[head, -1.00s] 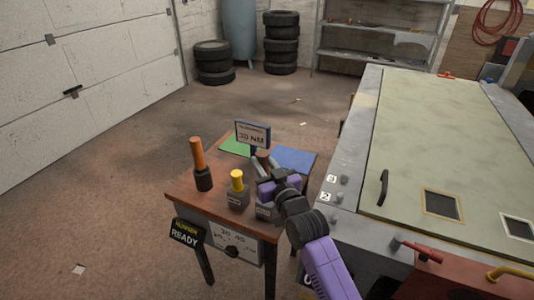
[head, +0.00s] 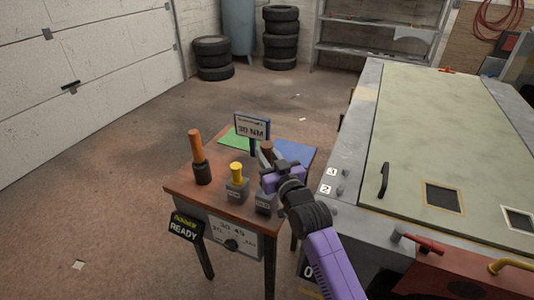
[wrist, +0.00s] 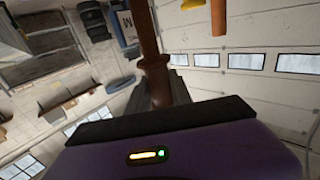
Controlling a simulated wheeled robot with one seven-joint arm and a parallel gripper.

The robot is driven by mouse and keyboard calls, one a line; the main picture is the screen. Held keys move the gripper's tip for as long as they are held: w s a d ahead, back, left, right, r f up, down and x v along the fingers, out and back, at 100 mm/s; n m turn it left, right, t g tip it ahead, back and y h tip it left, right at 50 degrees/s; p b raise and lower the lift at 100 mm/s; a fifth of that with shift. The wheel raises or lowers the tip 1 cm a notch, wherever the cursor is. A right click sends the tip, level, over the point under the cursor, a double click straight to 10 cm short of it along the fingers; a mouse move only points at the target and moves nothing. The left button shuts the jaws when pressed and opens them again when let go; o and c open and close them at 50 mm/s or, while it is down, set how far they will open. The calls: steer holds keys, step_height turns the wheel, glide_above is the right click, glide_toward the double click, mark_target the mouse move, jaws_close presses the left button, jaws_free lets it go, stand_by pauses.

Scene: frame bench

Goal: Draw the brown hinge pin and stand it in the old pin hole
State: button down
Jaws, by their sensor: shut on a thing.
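The brown hinge pin (head: 267,147) shows its upper end just above my gripper (head: 271,166) in the head view. In the wrist view the brown pin (wrist: 153,65), with a collar partway along it, stands between the fingers of my gripper (wrist: 163,88). My gripper is shut on it over the right side of the small wooden table (head: 214,196). A grey block (head: 264,203) is just below my gripper, partly hidden by it. Whether the pin's lower end is clear of that block is hidden. I cannot make out the old pin hole.
A yellow pin (head: 236,168) stands in a grey block (head: 236,190) close to my gripper's left. An orange-handled tool (head: 196,145) stands in a dark holder farther left. A sign (head: 252,128) stands behind. The large bench (head: 345,215) is close on the right.

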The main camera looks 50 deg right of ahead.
steer(key=shift+f+b, duration=1.25)
steer(key=shift+f, duration=0.6)
steer(key=shift+f+b, duration=3.35)
steer(key=shift+f, duration=0.7)
steer(key=c, duration=1.1)
jaws_free()
steer(key=shift+o, duration=0.2)
step_height(320, 180, up, 20)
steer(key=shift+r, duration=0.1)
